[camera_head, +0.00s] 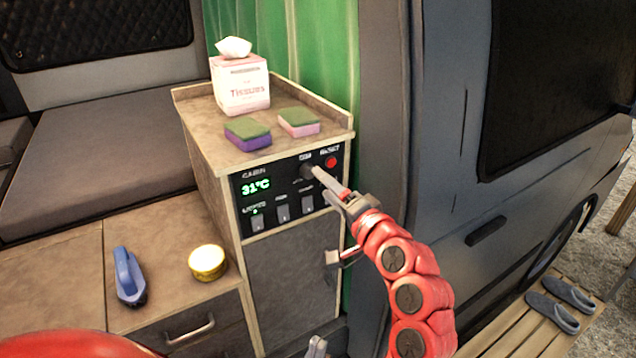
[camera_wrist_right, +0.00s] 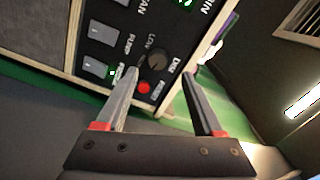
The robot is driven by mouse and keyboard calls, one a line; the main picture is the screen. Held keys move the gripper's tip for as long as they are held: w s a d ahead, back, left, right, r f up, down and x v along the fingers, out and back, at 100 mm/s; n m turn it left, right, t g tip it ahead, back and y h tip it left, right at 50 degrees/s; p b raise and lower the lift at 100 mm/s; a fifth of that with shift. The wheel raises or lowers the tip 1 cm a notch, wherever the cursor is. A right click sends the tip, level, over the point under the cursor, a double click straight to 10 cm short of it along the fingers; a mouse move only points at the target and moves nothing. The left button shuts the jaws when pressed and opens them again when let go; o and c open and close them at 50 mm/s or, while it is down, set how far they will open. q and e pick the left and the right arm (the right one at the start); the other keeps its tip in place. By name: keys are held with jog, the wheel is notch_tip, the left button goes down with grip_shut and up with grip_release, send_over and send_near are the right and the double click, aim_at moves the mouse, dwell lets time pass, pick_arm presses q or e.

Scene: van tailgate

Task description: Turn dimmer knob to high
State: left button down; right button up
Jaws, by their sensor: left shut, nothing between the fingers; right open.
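The dimmer knob (camera_head: 306,169) is a dark round knob on the black control panel (camera_head: 241,190), under a "DIM" label. In the right wrist view the knob (camera_wrist_right: 157,61) shows a "LOW" mark beside it; I cannot tell its exact setting. My right gripper (camera_head: 317,173) is open with its fingertips close to the knob, which partly hides behind them in the head view. In the right wrist view the knob appears between the two fingers (camera_wrist_right: 160,77); contact is unclear. My left gripper (camera_head: 317,346) is shut and empty at the bottom edge, low in front of the cabinet.
A red button (camera_head: 331,162) sits close beside the knob. Rocker switches (camera_head: 282,212) and a 31°C display (camera_head: 256,187) share the panel. Two sponges (camera_head: 248,133) and a tissue box (camera_head: 240,86) stand on top. A blue brush (camera_head: 129,276) and yellow tin (camera_head: 208,262) lie left.

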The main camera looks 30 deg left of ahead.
jog(key=b+v, duration=0.3)
jog(key=v, duration=0.9)
jog(key=shift+s+d, duration=0.25)
jog(key=shift+w+r, duration=0.1)
